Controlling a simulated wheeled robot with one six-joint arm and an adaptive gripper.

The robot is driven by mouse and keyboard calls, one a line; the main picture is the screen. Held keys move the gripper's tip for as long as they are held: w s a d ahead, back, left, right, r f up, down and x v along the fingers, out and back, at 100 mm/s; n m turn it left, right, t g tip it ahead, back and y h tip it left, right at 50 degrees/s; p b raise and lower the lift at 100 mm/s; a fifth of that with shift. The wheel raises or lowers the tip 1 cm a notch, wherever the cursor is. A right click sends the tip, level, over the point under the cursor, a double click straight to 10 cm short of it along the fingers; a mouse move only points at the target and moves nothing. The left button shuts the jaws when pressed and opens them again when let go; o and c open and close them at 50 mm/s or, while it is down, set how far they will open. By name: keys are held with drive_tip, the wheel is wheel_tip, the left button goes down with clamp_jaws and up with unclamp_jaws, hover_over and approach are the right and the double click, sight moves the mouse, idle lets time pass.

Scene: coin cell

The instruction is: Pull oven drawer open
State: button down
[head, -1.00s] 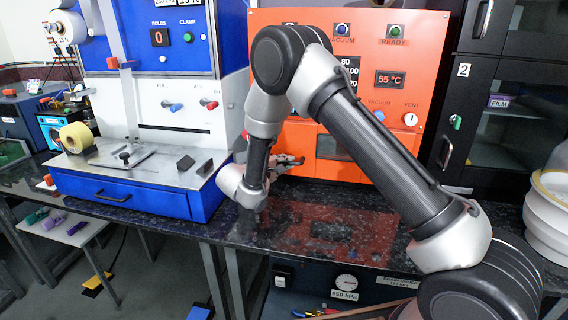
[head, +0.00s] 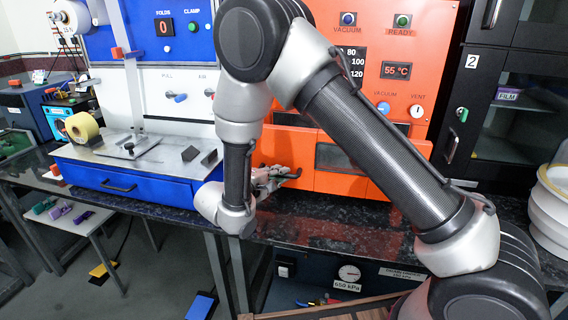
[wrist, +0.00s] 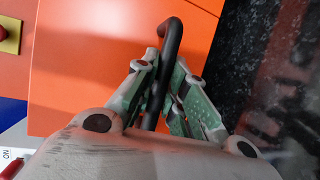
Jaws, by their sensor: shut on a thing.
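My gripper (head: 272,178) is low in front of the drawer's left part. In the wrist view, my gripper (wrist: 160,85) has its two fingers on either side of a black bar handle (wrist: 171,38) and is shut on it. The handle joins the orange front. My arm hides part of the oven and drawer in the head view.
A blue and white press with its own blue drawer (head: 130,187) stands left of the oven. The dark speckled bench top (head: 330,232) is clear in front of the oven. A black cabinet (head: 500,130) and white round containers (head: 553,195) are at the right.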

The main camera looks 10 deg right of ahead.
drive_tip(key=s+a, duration=0.5)
drive_tip(key=s, duration=0.6)
drive_tip(key=shift+s, duration=0.3)
drive_tip(key=c, duration=1.5)
unclamp_jaws()
drive_tip(key=shift+o, duration=0.2)
drive_tip(key=v, duration=1.2)
